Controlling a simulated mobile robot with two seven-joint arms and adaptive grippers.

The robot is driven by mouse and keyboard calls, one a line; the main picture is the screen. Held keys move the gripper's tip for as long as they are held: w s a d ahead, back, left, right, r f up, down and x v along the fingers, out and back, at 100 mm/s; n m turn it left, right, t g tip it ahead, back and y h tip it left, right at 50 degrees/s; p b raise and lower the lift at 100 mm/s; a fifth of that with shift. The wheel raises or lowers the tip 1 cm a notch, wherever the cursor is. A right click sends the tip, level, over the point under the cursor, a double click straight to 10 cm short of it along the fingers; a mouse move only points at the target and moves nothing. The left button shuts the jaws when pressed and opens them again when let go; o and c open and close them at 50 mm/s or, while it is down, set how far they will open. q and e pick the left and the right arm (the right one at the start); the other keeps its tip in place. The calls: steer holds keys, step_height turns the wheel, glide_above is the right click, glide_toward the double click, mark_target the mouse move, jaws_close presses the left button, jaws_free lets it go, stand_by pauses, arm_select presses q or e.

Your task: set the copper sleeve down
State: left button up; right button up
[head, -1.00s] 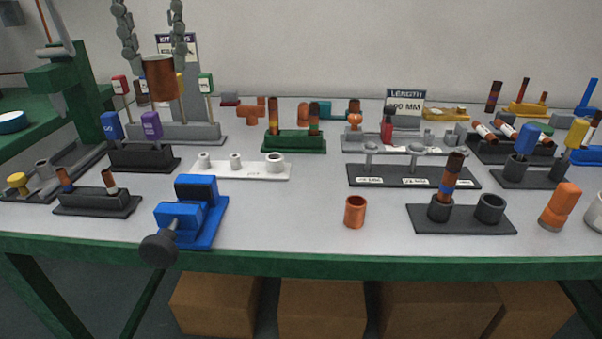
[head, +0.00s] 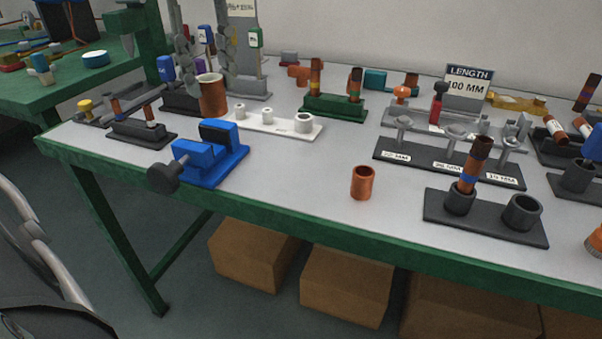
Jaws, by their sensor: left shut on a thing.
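A copper sleeve (head: 213,97), an open-topped copper-coloured cylinder, is upright between the fingers of my left gripper (head: 205,72). A second, similar copper sleeve (head: 362,184) stands alone on the table near the front edge. My right gripper is not in view.
A blue vise (head: 212,165) with a dark knob stands at the front left. A dark two-cup holder (head: 485,222) with a banded rod is at the right. A three-post length rack (head: 450,160) stands behind. Bare grey table (head: 310,185) lies between vise and second sleeve.

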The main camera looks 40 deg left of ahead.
arm_select(q)
steer(key=w+d+f, duration=0.1)
steer(key=d+f, duration=0.1)
steer(key=d, duration=0.1)
steer(key=w+d+f, duration=0.2)
steer(key=d+f, duration=0.1)
steer(key=w+d+f, duration=0.2)
steer(key=d, duration=0.2)
steer(key=shift+w+f+p, duration=0.2)
steer(key=shift+f+p, duration=0.15)
step_height(320, 180, down, 3)
steer(key=shift+f, duration=0.1)
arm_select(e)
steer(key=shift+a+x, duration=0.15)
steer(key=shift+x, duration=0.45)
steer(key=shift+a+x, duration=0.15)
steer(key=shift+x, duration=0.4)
arm_select(q)
steer(key=shift+f, duration=0.1)
steer(key=shift+f, duration=0.15)
steer(key=o, duration=0.9)
steer(key=shift+c, duration=0.2)
steer(key=o, duration=0.3)
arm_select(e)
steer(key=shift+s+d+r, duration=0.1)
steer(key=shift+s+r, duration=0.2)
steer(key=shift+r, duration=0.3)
